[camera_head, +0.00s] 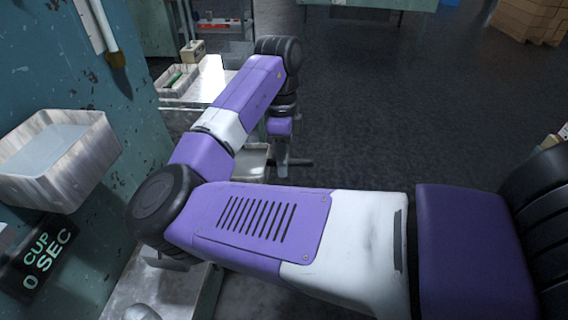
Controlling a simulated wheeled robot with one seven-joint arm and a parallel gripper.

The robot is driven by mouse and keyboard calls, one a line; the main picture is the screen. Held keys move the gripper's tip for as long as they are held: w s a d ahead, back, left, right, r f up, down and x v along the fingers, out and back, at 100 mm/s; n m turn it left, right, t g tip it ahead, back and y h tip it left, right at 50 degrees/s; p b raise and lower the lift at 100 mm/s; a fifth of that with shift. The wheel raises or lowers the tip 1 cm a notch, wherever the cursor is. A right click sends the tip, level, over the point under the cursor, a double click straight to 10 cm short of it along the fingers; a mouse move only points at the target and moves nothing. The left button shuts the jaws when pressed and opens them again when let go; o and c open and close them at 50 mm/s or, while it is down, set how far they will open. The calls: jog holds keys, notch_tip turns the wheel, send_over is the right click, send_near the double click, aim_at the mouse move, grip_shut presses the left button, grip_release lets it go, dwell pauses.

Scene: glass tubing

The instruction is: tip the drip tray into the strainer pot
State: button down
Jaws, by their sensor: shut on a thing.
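My gripper (282,168) hangs down at the end of my arm, just right of the bench. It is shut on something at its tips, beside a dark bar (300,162). A pale, shallow tray-like thing (256,160) lies just left of the fingers and is probably the drip tray. My forearm hides its left part, and I cannot tell its tilt or contents. I cannot make out the strainer pot for certain. A rounded metal thing (142,313) is cut off at the bottom edge, and I cannot tell what it is.
A worn white bin (88,165) is on the teal wall at left, above a sign (40,258) reading "CUP 0 SEC". A pale bench (212,85) holds a small box (180,84). Cardboard boxes (530,18) stand far right. The dark floor (400,110) is clear.

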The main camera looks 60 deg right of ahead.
jog(key=shift+w+a+r+g+h+p, duration=0.15)
jog(key=shift+r+g+p, duration=0.25)
jog(key=shift+r, duration=0.4)
jog(key=shift+w+d+r+g+h+p, duration=0.1)
jog(key=shift+r+g+h+p, duration=0.1)
jog(key=shift+r+g+p, duration=0.45)
jog(key=shift+w+a+r+g+h+p, duration=0.1)
jog(key=shift+w+r+g+h+p, duration=0.1)
jog(key=shift+r, duration=0.75)
jog(key=shift+w+a+r+m+g+h+p, duration=0.15)
jog(key=shift+w+r+g+p, duration=0.35)
jog(key=shift+r+p, duration=0.5)
jog(key=shift+w+a+r+m+g+h+p, duration=0.15)
jog(key=shift+w+r+g+p, duration=0.25)
jog(key=shift+r+p, duration=0.6)
jog(key=shift+w+a+r+g+h+p, duration=0.15)
jog(key=shift+w+r+g+p, duration=0.35)
jog(key=shift+r+p, duration=0.5)
jog(key=w+a+r+g+h, duration=0.1)
jog(key=w+a+r+g, duration=0.1)
jog(key=w+r+g, duration=0.2)
jog(key=shift+w+r+m, duration=0.3)
jog(key=shift+w+r, duration=0.25)
jog(key=shift+r, duration=0.3)
dwell(1.3)
